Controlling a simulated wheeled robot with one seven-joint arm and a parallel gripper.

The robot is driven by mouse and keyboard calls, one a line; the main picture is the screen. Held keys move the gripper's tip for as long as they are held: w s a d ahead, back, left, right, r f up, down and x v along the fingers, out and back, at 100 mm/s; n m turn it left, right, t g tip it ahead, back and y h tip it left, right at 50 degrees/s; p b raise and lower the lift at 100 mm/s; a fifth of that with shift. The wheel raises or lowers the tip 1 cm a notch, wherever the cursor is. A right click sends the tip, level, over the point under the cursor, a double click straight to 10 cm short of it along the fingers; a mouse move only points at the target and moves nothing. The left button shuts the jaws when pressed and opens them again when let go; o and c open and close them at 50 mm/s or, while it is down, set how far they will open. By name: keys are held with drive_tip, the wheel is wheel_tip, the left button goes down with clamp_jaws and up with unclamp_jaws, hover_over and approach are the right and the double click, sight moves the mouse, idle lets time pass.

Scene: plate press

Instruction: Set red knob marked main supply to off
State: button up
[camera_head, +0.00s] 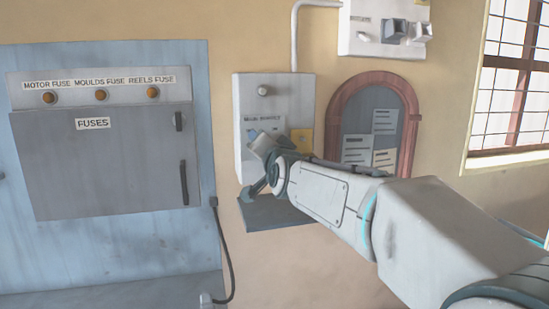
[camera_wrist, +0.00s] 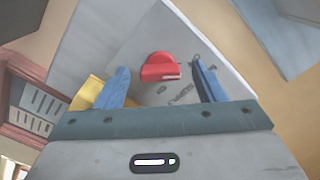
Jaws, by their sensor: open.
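The red knob (camera_wrist: 160,67) shows in the wrist view on the pale face of the main supply box (camera_wrist: 118,58). It lies between and slightly beyond the two blue fingers of my gripper (camera_wrist: 163,78), which is open with a gap on both sides of the knob. In the head view the main supply box (camera_head: 262,92) hangs on the wall, with its printed label partly visible. My gripper (camera_head: 262,145) is in front of its lower part and hides the knob there. The lettering near the knob is too blurred to read in the wrist view.
A grey fuse cabinet (camera_head: 100,160) on a blue panel stands to the left. A dark ledge (camera_head: 275,214) is below the box. An arched notice board (camera_head: 344,110) hangs close on the right, and another switch box (camera_head: 360,35) is above. A yellow label (camera_head: 305,140) sits beside my gripper.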

drive_tip(key=b+v, duration=0.2)
drive_tip(key=v, duration=1)
drive_tip(key=shift+s, duration=0.35)
